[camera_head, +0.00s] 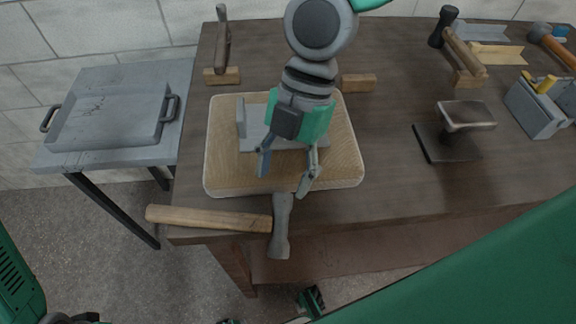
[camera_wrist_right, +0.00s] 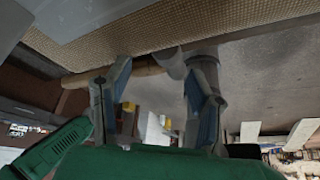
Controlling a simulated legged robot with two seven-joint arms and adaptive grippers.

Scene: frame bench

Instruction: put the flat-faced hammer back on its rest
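A hammer with a wooden handle (camera_head: 210,218) and a grey metal head (camera_head: 281,228) is at the bench's front left edge. Its handle points left and its head reaches out past the edge; I take it as the flat-faced hammer. My right gripper (camera_head: 286,175) points at the head from behind, fingers spread apart. In the right wrist view the open fingers (camera_wrist_right: 160,85) have the handle (camera_wrist_right: 145,68) and head (camera_wrist_right: 201,54) just beyond their tips; contact is not clear. An empty wooden rest block (camera_head: 358,83) stands behind, right of my wrist. My left gripper is not clearly visible.
A tan pad (camera_head: 225,175) with a grey bracket (camera_head: 241,118) lies under my right gripper. Other hammers are on blocks at the back left (camera_head: 222,45) and back right (camera_head: 462,52). A small anvil (camera_head: 466,115) and a grey toolbox (camera_head: 535,110) stand right. A side table (camera_head: 85,158) is left.

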